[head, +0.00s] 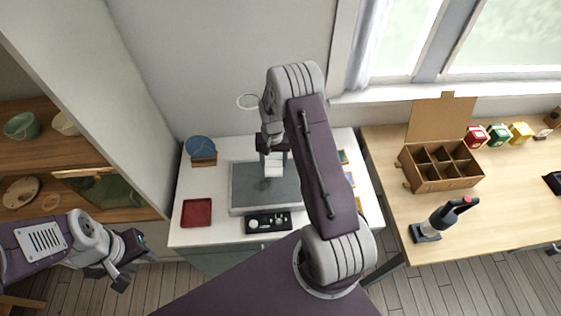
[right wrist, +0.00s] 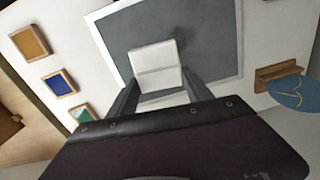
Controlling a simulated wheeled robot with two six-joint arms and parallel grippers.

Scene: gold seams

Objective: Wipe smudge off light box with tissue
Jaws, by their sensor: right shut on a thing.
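The light box (head: 236,187) lies flat on the white table, with a dark grey panel and a pale frame. It also fills the upper middle of the right wrist view (right wrist: 215,60). A faint darker smudge (right wrist: 186,36) shows on its panel beside the tissue. The white folded tissue (right wrist: 157,66) is between the fingers of my right gripper (right wrist: 160,90), which is shut on it. In the head view the tissue (head: 274,163) is over the back right part of the panel. I cannot tell whether it touches. My left gripper (head: 108,276) is open and empty, low at left, away from the table.
A red tray (head: 197,213) and a dark tray of small items (head: 268,222) lie near the table's front. A blue disc on a wooden stand (head: 201,150) is at back left. Small coloured frames (right wrist: 60,84) line the right side. A wooden table with a divided carton (head: 440,180) stands right.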

